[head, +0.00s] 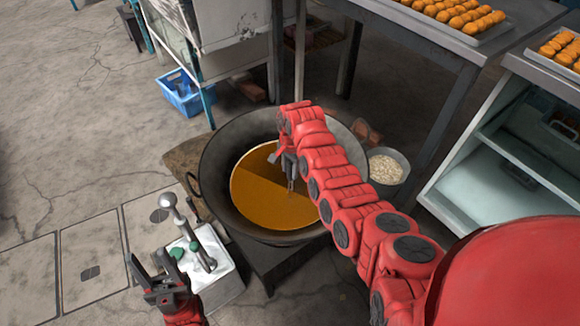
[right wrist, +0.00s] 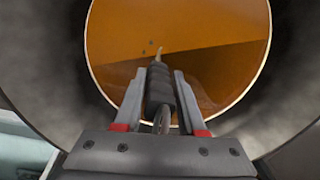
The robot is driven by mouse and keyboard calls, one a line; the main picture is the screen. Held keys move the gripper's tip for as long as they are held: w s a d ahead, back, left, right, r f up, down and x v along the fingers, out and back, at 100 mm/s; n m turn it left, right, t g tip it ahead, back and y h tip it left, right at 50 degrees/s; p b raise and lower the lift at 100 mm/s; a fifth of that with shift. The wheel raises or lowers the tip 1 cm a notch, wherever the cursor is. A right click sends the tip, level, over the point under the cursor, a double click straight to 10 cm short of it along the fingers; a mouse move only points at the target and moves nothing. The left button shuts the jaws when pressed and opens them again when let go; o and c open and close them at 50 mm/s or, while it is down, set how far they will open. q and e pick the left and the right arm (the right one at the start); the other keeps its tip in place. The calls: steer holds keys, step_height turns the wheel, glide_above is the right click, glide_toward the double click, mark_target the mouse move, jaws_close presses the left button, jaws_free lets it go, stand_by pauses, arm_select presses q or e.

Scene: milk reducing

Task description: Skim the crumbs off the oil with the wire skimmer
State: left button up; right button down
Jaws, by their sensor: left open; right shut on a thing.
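A wide dark wok (head: 215,165) holds orange-brown oil (head: 265,200), which also fills the top of the right wrist view (right wrist: 190,25). My right gripper (head: 290,170) is over the wok, shut on the dark ribbed handle (right wrist: 158,90) of the wire skimmer. A thin pale rod runs from the handle toward the oil; the skimmer's mesh head cannot be made out. A few small dark specks, perhaps crumbs (right wrist: 150,46), show on the oil near the rod. My left gripper (head: 162,280) is open and empty, at the lower left, apart from the wok.
A white box (head: 222,280) with metal utensils (head: 180,220) on top stands between my left gripper and the wok. A pot of pale bits (head: 385,168) stands right of the wok. Trays of fried pieces (head: 455,30) lie on tables at upper right. A blue crate (head: 182,95) is behind.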

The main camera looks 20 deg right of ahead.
steer(key=s+d+p, duration=0.3)
steer(key=s+p, duration=0.4)
steer(key=p, duration=0.4)
step_height(320, 180, up, 6)
steer(key=p, duration=0.2)
steer(key=shift+w, duration=0.3)
stand_by(1.4)
steer(key=shift+r, duration=0.1)
step_height(320, 180, up, 13)
steer(key=p, duration=0.6)
steer(key=shift+r, duration=0.2)
